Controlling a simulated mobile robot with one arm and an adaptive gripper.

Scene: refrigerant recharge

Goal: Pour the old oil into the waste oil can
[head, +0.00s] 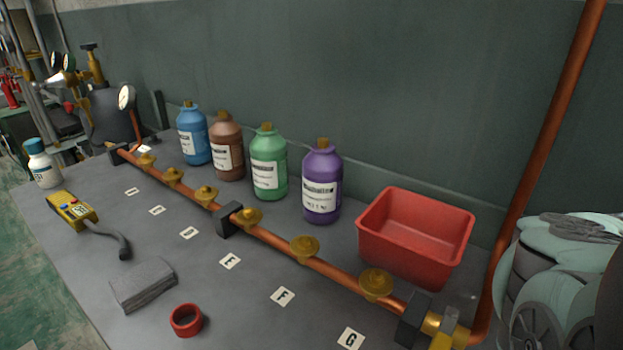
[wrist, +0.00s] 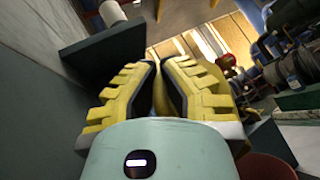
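In the wrist view, my gripper (wrist: 161,65) shows its two yellow ribbed fingers close together with a narrow gap between them. Something yellowish shows in the gap, and I cannot tell whether it is held or lies behind. In the head view, the fingers are out of sight. No container is clearly identifiable as the old oil or the waste oil can. Labelled bottles stand along the back of the bench: blue (head: 194,135), brown (head: 227,150), green (head: 268,165) and purple (head: 321,185). Their contents and label text are unreadable.
A copper pipe with brass fittings (head: 304,247) crosses the grey bench. A red bin (head: 412,238) stands at its right.

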